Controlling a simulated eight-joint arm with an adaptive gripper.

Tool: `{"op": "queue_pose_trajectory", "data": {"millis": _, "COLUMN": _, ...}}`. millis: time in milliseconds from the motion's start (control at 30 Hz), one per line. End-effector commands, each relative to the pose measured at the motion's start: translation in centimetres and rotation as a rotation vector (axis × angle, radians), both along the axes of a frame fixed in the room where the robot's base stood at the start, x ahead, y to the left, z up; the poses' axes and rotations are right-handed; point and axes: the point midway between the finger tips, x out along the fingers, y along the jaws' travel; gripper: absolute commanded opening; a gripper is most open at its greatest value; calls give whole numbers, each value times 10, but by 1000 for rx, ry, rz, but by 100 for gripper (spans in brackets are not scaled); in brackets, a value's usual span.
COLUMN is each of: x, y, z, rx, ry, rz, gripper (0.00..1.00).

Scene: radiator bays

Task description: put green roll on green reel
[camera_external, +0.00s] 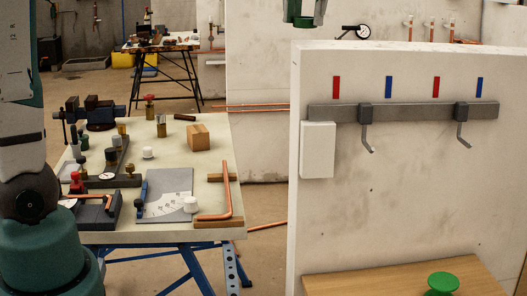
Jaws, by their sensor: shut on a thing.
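A bright green round disc on a short stem (443,283), which looks like the green reel, stands on a wooden board at the lower right. Its top faces up and nothing rests on it. A dark green and grey part of my arm shows at the top edge, left of the white wall's upper corner and well above the disc. It is cut off by the frame. I cannot make out my gripper's fingers. I cannot make out a green roll anywhere.
The white wall (400,210) carries a grey rail (410,111) with two hooks and a white box (318,150). The wooden board (375,281) is otherwise clear where visible. A cluttered workbench (185,230) at left holds a vise (98,113), tools and a copper pipe (229,190).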

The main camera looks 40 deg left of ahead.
Motion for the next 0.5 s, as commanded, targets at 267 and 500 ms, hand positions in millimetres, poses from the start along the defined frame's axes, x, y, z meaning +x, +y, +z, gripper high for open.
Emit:
{"op": "queue_pose_trajectory", "data": {"millis": 267, "x": -22, "y": -53, "z": -10, "rx": -1, "ry": 0, "rz": -24, "gripper": 24}}
{"op": "queue_pose_trajectory", "data": {"millis": 500, "x": -41, "y": -98, "z": -18, "rx": 0, "ry": -1, "rz": -30, "gripper": 24}}
